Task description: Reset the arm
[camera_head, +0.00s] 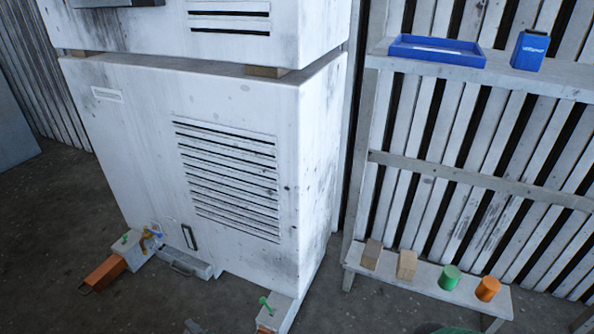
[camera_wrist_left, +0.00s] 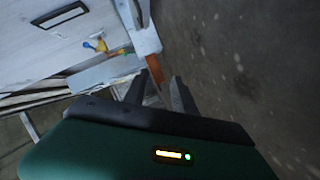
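My left gripper (camera_wrist_left: 160,82) shows in the left wrist view with its two dark fingers apart and nothing held between them. Beyond the fingers is an orange block (camera_wrist_left: 153,62) at the foot of the white blower housing (camera_head: 130,140). A yellow and blue fitting (camera_wrist_left: 98,44) shows left of it; in the head view the fitting (camera_head: 151,237) sits by the housing's lower left corner. In the head view a small grey tip at the bottom edge may be my left gripper; I cannot tell.
A wooden shelf (camera_head: 480,184) stands at the right, with a blue tray (camera_head: 437,58) and a blue container (camera_head: 530,50) on top. Two wooden blocks, a green cylinder (camera_head: 449,278) and an orange cylinder (camera_head: 487,289) stand on its low board. The floor (camera_head: 150,305) in front is mostly clear.

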